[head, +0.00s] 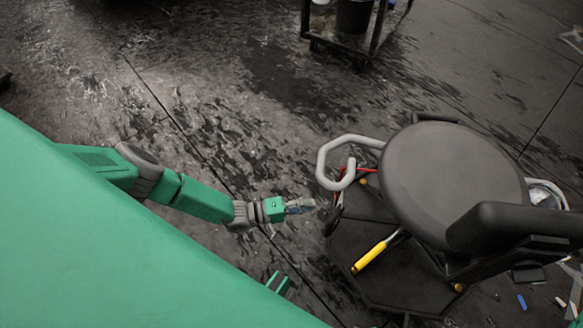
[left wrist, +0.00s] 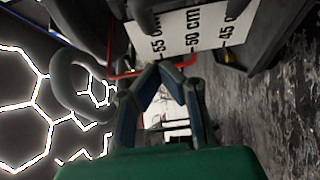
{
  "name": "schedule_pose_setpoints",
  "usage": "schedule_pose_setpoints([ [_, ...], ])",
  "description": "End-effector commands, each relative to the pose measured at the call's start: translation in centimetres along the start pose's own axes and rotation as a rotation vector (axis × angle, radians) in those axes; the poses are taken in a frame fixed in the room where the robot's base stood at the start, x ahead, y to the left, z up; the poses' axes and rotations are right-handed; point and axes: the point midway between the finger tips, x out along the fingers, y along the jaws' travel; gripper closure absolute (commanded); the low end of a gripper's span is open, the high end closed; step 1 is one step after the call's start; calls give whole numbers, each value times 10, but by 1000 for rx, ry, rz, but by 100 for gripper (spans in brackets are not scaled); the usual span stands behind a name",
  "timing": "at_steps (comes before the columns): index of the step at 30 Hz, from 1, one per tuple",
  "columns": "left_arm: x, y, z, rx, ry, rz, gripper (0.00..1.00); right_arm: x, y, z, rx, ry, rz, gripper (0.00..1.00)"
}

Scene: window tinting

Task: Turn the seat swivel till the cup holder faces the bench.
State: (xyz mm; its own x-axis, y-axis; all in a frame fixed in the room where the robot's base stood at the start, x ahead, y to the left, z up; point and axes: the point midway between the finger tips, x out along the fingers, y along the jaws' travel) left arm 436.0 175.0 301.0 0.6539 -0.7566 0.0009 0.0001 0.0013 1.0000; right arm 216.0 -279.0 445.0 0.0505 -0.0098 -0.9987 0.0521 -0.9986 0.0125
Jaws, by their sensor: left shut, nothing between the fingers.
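The swivel seat (head: 450,175) is a round dark grey seat at the right of the head view, with a black padded rest at its lower right. A pale grey tube loop (head: 322,165) sticks out from its left side; it also shows in the left wrist view (left wrist: 62,88). A silvery round thing (head: 541,197) sits inside another pale tube on the seat's right; I cannot tell whether it is the cup holder. My left gripper (head: 313,205) is shut and empty, left of the seat and just below the loop. In the left wrist view its fingertips (left wrist: 167,68) meet near a red bar. My right gripper is not in view.
A yellow-handled tool (head: 370,257) lies on the dark base below the seat. A wheeled cart (head: 307,35) with a black bucket stands at the top. A white centimetre scale (left wrist: 190,35) shows ahead of the left gripper.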

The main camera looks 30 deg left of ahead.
Motion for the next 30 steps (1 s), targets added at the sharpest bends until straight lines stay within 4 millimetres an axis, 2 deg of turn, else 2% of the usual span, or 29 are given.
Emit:
schedule_pose_setpoints([
  [2, 17, -1, 1, 0, -1, 3, 100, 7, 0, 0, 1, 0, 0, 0],
  [6, 19, 0, 23, -7, -2, 3, 100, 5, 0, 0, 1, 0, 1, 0],
  [10, 22, -1, 34, -6, 0, 2, 100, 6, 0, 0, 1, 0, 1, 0],
  [25, 24, 0, 40, -2, 1, 1, 100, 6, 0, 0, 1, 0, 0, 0],
  [30, 30, 1, 48, -4, 14, 4, 100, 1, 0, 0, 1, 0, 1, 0],
])
